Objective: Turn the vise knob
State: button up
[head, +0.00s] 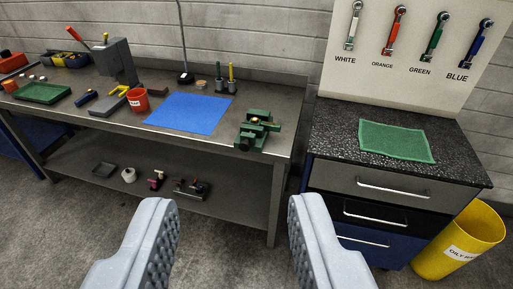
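The green vise (258,127) sits at the right front corner of the metal workbench. A small brass-coloured round part (255,120) shows on its top, and a dark round end (243,146) shows at its front lower left. I cannot tell which of these is the knob. My gripper (234,215) is in the foreground, its two grey fingers wide apart with nothing between them. It is well short of the bench and apart from the vise.
The workbench (186,150) holds a blue mat (190,113), a red cup (138,100) and a green tray (42,92). A drawer cabinet (390,185) with a green cloth (396,141) stands right of it, beside a yellow bin (459,240). The floor before the bench is clear.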

aim_at(245, 145)
jog(key=z, duration=0.05)
jog(key=i, duration=1)
jog(key=u, duration=0.05)
